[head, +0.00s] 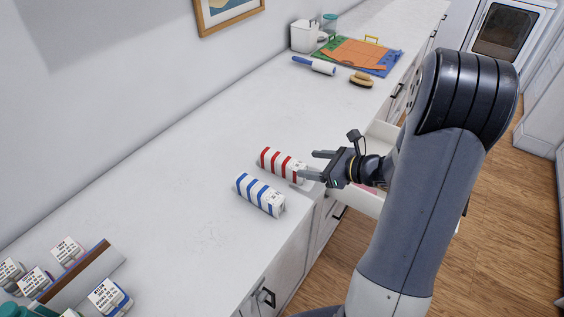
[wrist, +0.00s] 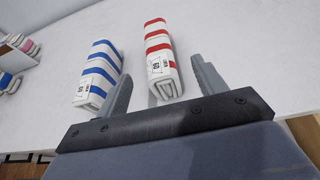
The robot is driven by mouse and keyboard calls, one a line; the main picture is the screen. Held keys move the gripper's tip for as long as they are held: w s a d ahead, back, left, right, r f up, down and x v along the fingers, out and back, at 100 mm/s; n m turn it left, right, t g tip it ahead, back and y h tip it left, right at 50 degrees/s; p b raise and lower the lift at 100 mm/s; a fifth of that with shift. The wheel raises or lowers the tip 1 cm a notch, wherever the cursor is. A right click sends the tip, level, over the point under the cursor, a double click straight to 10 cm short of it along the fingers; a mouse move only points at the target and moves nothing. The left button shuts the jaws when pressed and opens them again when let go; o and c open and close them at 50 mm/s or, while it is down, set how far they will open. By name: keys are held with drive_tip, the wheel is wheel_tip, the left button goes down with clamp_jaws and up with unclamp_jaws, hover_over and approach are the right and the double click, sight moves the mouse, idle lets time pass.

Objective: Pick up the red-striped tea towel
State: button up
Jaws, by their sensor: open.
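The red-striped tea towel (head: 281,165) is a white roll with red bands, lying on the white counter in the head view. It also shows in the wrist view (wrist: 158,50), where its near end lies between my gripper's two fingers. My gripper (head: 312,164) is open at the towel's right end, with a gap on either side of the towel in the wrist view (wrist: 160,85). The blue-striped tea towel (head: 260,195) lies beside the red one, nearer the front left. In the wrist view the blue-striped towel (wrist: 100,70) is close to the left finger; whether they touch I cannot tell.
An open drawer (head: 368,201) is below my forearm. A lint roller (head: 315,65), a brush (head: 361,79) and a colourful stack (head: 360,52) lie farther back. Several labelled white items (head: 68,250) are at the front left. The counter's middle is clear.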

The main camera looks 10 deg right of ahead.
sight(299, 165)
drive_tip(key=shift+f+p+x, duration=0.2)
drive_tip(key=shift+p+x, duration=0.2)
drive_tip(key=shift+x, duration=1.5)
drive_tip(key=shift+f+p+x, duration=0.15)
drive_tip(key=shift+p+x, duration=0.25)
drive_tip(key=shift+x, duration=1.55)
drive_tip(key=shift+s+d, duration=0.1)
drive_tip(key=shift+s, duration=0.05)
drive_tip(key=shift+c, duration=0.4)
drive_tip(key=c, duration=1)
drive_tip(key=shift+r, duration=0.1)
